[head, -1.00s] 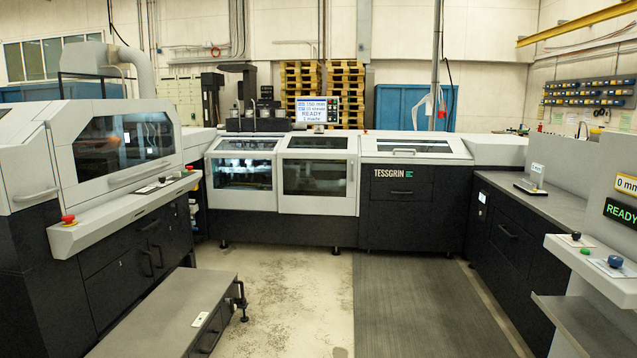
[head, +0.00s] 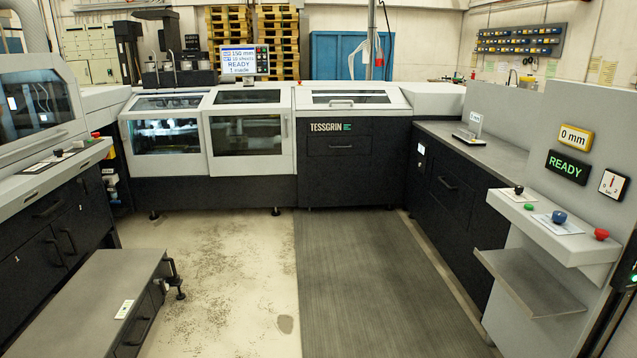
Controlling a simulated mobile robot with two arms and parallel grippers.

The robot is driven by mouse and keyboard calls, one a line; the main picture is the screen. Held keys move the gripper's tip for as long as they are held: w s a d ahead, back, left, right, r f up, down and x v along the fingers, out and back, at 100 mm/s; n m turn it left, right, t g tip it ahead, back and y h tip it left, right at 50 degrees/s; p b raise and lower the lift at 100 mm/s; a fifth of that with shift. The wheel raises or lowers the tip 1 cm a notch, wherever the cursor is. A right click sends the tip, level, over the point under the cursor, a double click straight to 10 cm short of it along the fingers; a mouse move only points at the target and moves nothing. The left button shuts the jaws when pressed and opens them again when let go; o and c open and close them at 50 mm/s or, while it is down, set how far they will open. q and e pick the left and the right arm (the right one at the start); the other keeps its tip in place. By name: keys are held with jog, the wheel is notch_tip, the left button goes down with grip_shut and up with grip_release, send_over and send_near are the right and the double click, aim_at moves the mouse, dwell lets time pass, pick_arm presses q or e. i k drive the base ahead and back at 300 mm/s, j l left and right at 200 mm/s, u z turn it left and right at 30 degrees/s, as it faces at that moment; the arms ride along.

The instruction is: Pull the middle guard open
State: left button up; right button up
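The saddle stitching machine stands across the back in the head view. Its middle guard (head: 247,134) looks closed; it is a light grey panel with a dark window and a small upright handle (head: 286,127) near its right edge. To its left is another windowed guard (head: 163,136), with lit machinery behind the glass. To its right is the TESSGRIN section (head: 338,137), with a grey top cover (head: 345,98). Neither of my grippers is in view.
A low grey bench (head: 88,290) stands at the front left. A side unit with a grey shelf (head: 530,282) and coloured buttons stands at the right. A long counter (head: 500,155) runs along the right. The floor (head: 215,260) and ribbed mat (head: 365,270) between them are clear.

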aim_at(248, 130)
jog(key=i, duration=5.25)
